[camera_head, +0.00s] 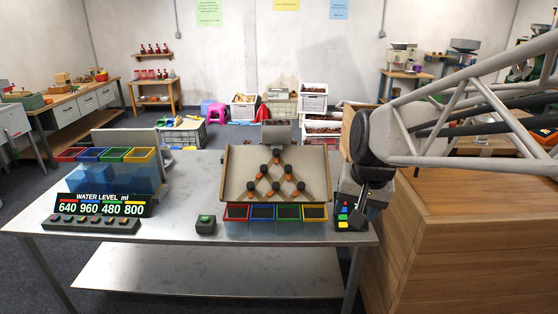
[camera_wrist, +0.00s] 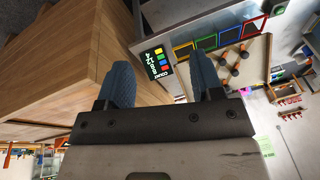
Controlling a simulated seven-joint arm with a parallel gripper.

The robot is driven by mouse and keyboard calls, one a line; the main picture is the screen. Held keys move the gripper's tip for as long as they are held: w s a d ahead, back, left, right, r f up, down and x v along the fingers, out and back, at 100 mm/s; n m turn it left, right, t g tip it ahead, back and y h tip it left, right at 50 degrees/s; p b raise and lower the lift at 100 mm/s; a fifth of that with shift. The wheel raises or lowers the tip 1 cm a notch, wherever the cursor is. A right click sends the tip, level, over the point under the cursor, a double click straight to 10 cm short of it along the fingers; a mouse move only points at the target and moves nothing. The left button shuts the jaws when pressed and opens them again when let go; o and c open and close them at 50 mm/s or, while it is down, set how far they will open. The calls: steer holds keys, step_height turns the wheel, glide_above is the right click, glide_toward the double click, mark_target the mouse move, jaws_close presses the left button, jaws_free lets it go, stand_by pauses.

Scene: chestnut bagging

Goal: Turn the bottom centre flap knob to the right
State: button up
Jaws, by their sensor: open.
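The slanted board (camera_head: 235,178) stands on the table with several dark round knobs on orange flaps, arranged in a triangle. The bottom centre flap knob (camera_head: 276,188) is in the middle of the lowest row, just above the coloured bins. The exact angle of its flap is too small to tell. My gripper (camera_head: 352,203) hangs to the right of the board, apart from the knobs. In the wrist view my gripper (camera_wrist: 163,82) has its two blue fingers wide apart with nothing between them. The board also shows there, at the upper right beyond the fingers.
Red (camera_head: 237,212), blue (camera_head: 262,212), green (camera_head: 288,212) and yellow (camera_head: 314,212) bins sit below the board. A count display (camera_head: 345,220) stands near my gripper. A wooden cabinet (camera_head: 460,240) is at the right. A small green-button box (camera_head: 206,224) and water-level display (camera_head: 103,206) are left.

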steer(key=w+a+f+m, duration=0.1)
steer(key=w+a+m, duration=0.15)
steer(key=w, duration=1.05)
steer(key=m+y, duration=0.2)
steer(key=m, duration=0.2)
glide_above(276, 184)
steer(key=s+d, duration=0.2)
step_height(276, 184, down, 17)
steer(key=shift+a+r, duration=0.1)
steer(key=shift+r, duration=0.05)
steer(key=shift+x, duration=3.85)
steer(key=shift+w, duration=0.1)
steer(key=c, duration=0.9)
